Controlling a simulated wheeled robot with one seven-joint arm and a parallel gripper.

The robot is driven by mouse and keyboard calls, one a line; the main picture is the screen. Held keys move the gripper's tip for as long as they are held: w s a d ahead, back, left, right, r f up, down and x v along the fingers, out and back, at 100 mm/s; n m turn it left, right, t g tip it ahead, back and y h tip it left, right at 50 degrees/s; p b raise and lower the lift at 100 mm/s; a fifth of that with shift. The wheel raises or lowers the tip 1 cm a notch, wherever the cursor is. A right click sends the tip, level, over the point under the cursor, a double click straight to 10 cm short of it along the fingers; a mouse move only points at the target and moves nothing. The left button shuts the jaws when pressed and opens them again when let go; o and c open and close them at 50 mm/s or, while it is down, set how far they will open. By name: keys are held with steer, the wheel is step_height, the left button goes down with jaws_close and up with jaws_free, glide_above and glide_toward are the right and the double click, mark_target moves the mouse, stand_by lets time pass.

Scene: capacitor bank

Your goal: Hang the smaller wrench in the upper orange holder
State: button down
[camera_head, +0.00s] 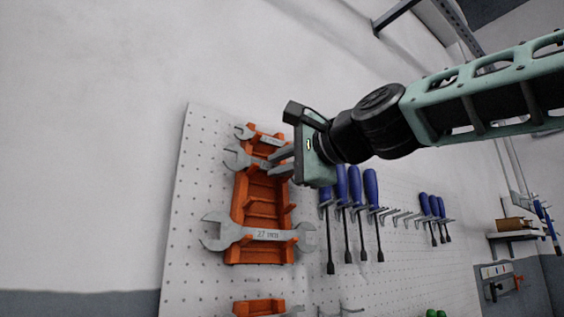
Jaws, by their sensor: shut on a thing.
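My gripper (279,160) is at the upper part of the upper orange holder (262,205) on the pegboard. It is shut on a grey wrench (237,157), whose open jaw points left past the holder's left edge. My fingers and gripper body hide the wrench's right end. The held wrench is at or just in front of the holder's slots; I cannot tell if it rests in them. Another small wrench (244,131) lies across the top of the holder. A larger wrench marked 27 mm (260,235) lies across its lower part.
A second orange holder (259,307) is partly visible below. Blue-handled screwdrivers (355,187) hang on the white pegboard (200,185) right of the holder, close below my gripper. More blue-handled tools (432,207) hang farther right. Empty slots show in the middle of the upper holder.

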steer(key=shift+w+f, duration=0.1)
steer(key=shift+f, duration=0.1)
steer(key=c, duration=1.3)
jaws_free()
steer(key=shift+w+a, duration=0.15)
steer(key=b+v, duration=1.4)
steer(key=v, duration=0.3)
steer(key=shift+s+d, duration=0.25)
